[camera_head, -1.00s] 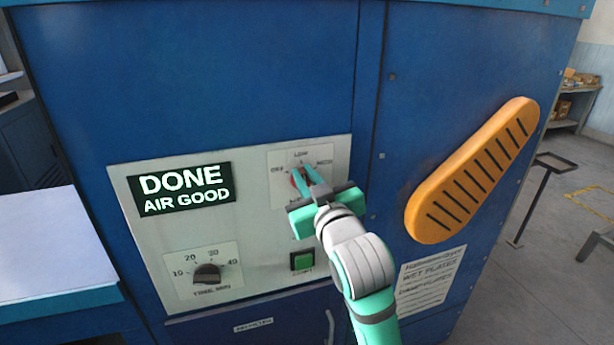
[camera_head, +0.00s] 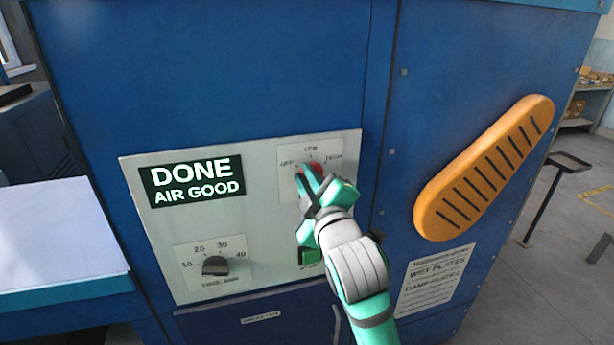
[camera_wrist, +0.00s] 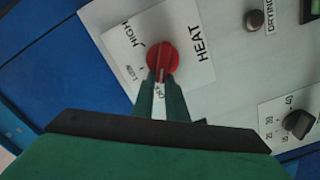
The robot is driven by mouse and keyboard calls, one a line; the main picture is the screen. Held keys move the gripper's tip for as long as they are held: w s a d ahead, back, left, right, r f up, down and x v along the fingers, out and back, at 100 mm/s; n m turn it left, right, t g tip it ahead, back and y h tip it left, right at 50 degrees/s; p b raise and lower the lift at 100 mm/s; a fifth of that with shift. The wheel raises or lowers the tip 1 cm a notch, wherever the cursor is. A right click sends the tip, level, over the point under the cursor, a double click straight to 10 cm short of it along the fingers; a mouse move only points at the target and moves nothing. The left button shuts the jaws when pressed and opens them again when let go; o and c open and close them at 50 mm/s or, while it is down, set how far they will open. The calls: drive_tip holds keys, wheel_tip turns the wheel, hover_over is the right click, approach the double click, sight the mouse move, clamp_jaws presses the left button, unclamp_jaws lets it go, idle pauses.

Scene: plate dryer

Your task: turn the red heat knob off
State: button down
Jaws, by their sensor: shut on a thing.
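The red heat knob (camera_wrist: 162,52) sits on a white label marked HEAT, with OFF, LOW and HIGH around it. In the head view the red knob (camera_head: 316,168) shows at the upper right of the control panel (camera_head: 260,200), partly hidden by my fingers. My gripper (camera_head: 311,178) is shut on the knob, its green fingers on both sides of the knob's grip. In the wrist view my gripper (camera_wrist: 161,80) has its fingertips at the knob's edge on the OFF side. The knob's grip points toward OFF there.
A display (camera_head: 192,181) reads DONE, AIR GOOD. A black timer knob (camera_head: 215,266) is at the panel's lower left. A green button (camera_head: 308,256) lies below the heat knob, partly behind my arm. An orange slotted handle (camera_head: 483,168) stands out at the right.

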drive_tip(key=shift+f+n, duration=0.15)
drive_tip(key=shift+n, duration=0.15)
drive_tip(key=c, duration=1.8)
unclamp_jaws()
drive_tip(key=shift+o, duration=0.2)
